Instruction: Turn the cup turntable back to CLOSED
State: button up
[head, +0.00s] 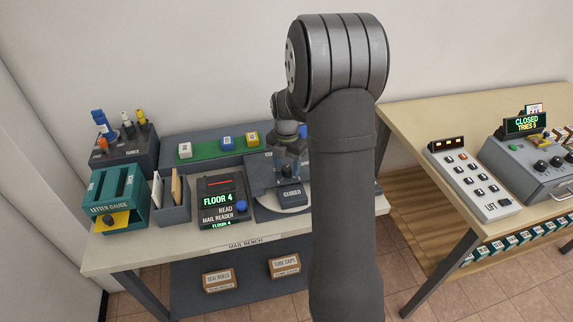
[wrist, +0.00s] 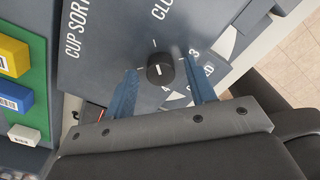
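The cup sorter (head: 262,172) is a dark grey unit on the mail bench; its lettered panel (wrist: 100,60) fills the top of the wrist view. A small black round knob (wrist: 160,68) sits on the panel, with a cut-off "CLO" label above it and the numbers 3 and 4 around it. A pale disc edge of the turntable (head: 290,209) shows beneath a "CLOSED" plate (head: 291,194). My gripper (wrist: 160,72) is open, its two blue fingers on either side of the knob with visible gaps. In the head view my gripper (head: 292,150) is over the sorter, partly hidden.
The mail reader (head: 222,200) reads FLOOR 4. Left of it are a letter holder (head: 172,207) and teal letter gauge (head: 113,200). Coloured blocks sit on a green strip (head: 207,152) behind. A second table (head: 410,120) at right holds a lift keypad (head: 475,178) and a control box.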

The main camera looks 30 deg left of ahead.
aim_at(287, 168)
notch_tip(287, 168, up, 17)
jog(key=shift+r, duration=0.2)
dwell(0.5)
dwell(0.4)
notch_tip(287, 168, down, 18)
jog(key=shift+r, duration=0.2)
dwell(0.4)
jog(key=shift+r, duration=0.1)
